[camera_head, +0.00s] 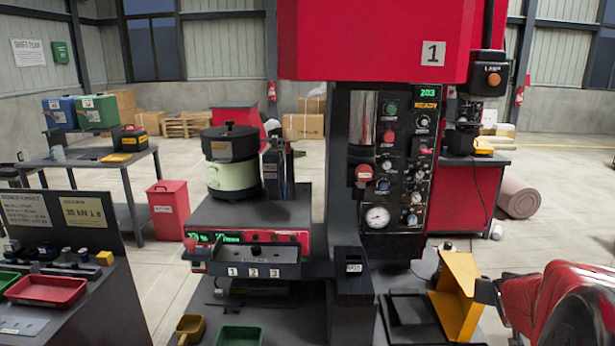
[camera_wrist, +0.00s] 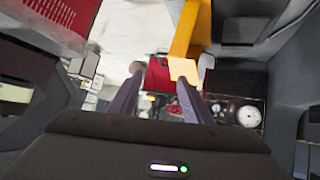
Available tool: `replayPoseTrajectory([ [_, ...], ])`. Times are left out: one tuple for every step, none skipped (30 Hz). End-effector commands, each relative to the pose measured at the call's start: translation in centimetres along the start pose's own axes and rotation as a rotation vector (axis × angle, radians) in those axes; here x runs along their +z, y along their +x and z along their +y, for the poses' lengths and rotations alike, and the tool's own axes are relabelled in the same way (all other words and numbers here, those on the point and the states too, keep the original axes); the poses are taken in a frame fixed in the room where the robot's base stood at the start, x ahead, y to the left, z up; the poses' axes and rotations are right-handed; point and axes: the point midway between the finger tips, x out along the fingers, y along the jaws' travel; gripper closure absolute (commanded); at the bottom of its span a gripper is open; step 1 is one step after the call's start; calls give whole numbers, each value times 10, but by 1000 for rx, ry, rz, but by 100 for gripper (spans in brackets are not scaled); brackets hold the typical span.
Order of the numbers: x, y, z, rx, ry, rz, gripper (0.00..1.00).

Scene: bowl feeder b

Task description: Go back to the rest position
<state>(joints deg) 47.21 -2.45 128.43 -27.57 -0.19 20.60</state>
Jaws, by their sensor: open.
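My gripper (camera_wrist: 158,76) shows in the wrist view with its two dark fingers apart and nothing between them. Behind the fingers, the wrist view shows a yellow-orange bracket (camera_wrist: 190,30), close to the right finger; I cannot tell whether they touch. In the head view my red arm is at the lower right, beside the yellow-orange bracket (camera_head: 459,295). The gripper's fingers cannot be made out in that view.
The red press (camera_head: 380,40) with its gauge panel (camera_head: 395,160) stands in the middle. A bowl feeder (camera_head: 231,165) is left of it, above a tray marked 1, 2, 3 (camera_head: 258,271). A bench with a red tray (camera_head: 46,290) is at lower left.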

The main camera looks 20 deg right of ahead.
Motion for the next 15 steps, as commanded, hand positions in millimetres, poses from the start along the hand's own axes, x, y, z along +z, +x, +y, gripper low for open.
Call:
replayPoseTrajectory([
  [9,-10,-8,3,-15,-37,55],
  [16,-16,-12,7,-25,-63,55],
  [24,-24,-19,7,-39,-97,55],
  [31,-31,-24,6,-49,-124,55],
  [38,-38,-30,3,-60,-151,55],
  [46,-48,-38,-4,-75,-185,55],
  [54,-55,-45,-11,-87,-211,55],
  [61,-64,-51,-19,-100,-237,55],
  [70,-75,-60,-32,-117,-270,55],
  [78,-84,-68,-45,-130,-295,55],
  [85,-94,-75,-57,-144,-320,55],
  [94,-106,-85,-76,-162,-350,55],
  [101,-116,-92,-92,-177,-372,55],
  [108,-126,-100,-108,-190,-391,55],
  [117,-138,-109,-130,-210,-417,55],
])
